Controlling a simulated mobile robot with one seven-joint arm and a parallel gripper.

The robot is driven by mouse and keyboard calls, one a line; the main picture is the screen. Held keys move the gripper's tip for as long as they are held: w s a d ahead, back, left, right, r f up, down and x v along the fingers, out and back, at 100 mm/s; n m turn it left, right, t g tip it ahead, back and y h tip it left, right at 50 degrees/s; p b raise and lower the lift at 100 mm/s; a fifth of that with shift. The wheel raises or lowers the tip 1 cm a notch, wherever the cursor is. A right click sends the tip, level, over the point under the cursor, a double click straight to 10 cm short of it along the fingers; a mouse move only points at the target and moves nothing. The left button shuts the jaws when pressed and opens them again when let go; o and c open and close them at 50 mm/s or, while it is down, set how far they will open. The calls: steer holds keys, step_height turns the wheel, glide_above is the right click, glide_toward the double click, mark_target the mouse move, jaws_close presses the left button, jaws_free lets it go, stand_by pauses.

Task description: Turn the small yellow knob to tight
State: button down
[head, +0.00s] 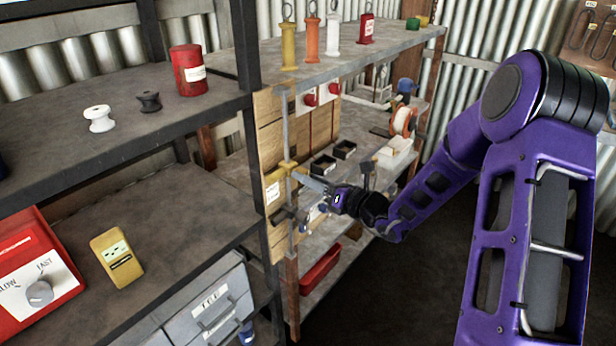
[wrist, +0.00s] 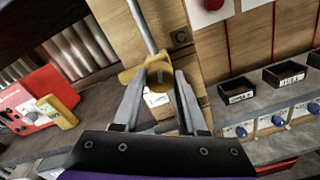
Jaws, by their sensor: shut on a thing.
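The small yellow knob (head: 285,168) sits on an upright metal rod (head: 285,130) in front of a wooden panel. My gripper (head: 297,171) reaches it from the right and is shut on it. In the wrist view, the yellow knob (wrist: 159,74) shows between the tips of my two fingers (wrist: 160,84), with a yellow part sticking out to the left. The fingers hide part of it. A white label (head: 272,192) is on the panel just below the knob. I cannot read from these views how tight the knob is.
A dark shelf post (head: 248,120) stands just left of the rod. Small black bins (head: 323,165) sit on the shelf behind my gripper. A red box with a dial (head: 35,270) and a yellow meter (head: 117,257) are at left. Open floor lies below my arm.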

steer(key=shift+m+g, duration=0.3)
steer(key=shift+m, duration=6.6)
steer(key=shift+c, duration=2.2)
jaws_free()
steer(key=v, duration=1.7)
steer(key=shift+s+d, duration=0.15)
